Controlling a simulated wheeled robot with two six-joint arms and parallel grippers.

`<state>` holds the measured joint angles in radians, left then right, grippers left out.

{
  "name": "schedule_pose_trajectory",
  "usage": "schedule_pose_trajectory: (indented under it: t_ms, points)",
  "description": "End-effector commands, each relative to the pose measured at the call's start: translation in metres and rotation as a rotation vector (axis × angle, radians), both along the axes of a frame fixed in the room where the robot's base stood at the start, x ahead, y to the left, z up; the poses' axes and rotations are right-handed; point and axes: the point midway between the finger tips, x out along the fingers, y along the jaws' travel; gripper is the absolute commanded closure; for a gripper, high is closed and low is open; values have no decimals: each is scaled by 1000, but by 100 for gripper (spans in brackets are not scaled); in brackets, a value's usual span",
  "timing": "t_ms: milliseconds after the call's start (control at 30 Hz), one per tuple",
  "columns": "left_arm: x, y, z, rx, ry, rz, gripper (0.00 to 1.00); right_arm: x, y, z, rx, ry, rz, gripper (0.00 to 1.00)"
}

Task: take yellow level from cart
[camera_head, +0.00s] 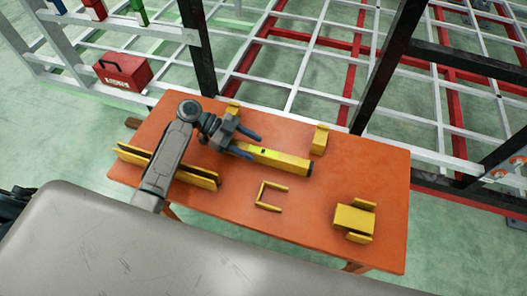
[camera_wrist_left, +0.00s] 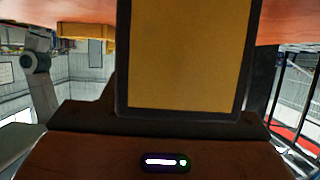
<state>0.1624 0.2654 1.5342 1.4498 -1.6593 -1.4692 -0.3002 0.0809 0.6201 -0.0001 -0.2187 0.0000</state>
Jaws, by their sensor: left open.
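The yellow level (camera_head: 270,155) lies on the orange cart top (camera_head: 200,195), a long yellow bar with dark marks. My left gripper (camera_head: 238,142) is at the level's left end, low over the cart. Its fingers are apart, one on each side of that end, and the arm hides part of it. I cannot tell whether the fingers touch it. In the left wrist view a large yellow face with a dark border (camera_wrist_left: 190,55), apparently the level's end, fills the upper middle. My right gripper is in neither view.
Yellow brackets stand near the cart's back edge (camera_head: 319,139) and front right corner (camera_head: 354,218). A U-shaped yellow piece (camera_head: 262,194) lies in front of the level. Long yellow rails (camera_head: 200,176) lie under my left arm. The chassis frame (camera_head: 300,70) stands behind.

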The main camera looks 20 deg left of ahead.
Motion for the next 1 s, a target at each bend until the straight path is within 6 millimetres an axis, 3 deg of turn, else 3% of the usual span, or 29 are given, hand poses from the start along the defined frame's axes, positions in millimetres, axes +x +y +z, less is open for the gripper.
schedule_pose_trajectory:
  t_ms: [33,200,433,700,1000]
  points:
    - [0,-8,2,-4,2,0,47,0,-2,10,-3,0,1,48]
    - [-1,-22,-8,-1,0,0,47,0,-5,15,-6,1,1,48]
    - [-1,-23,-10,1,-1,0,47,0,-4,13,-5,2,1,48]
    - [-1,-23,-10,1,-1,0,98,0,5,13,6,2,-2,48]
    - [0,-23,-7,0,-3,0,100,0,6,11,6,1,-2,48]
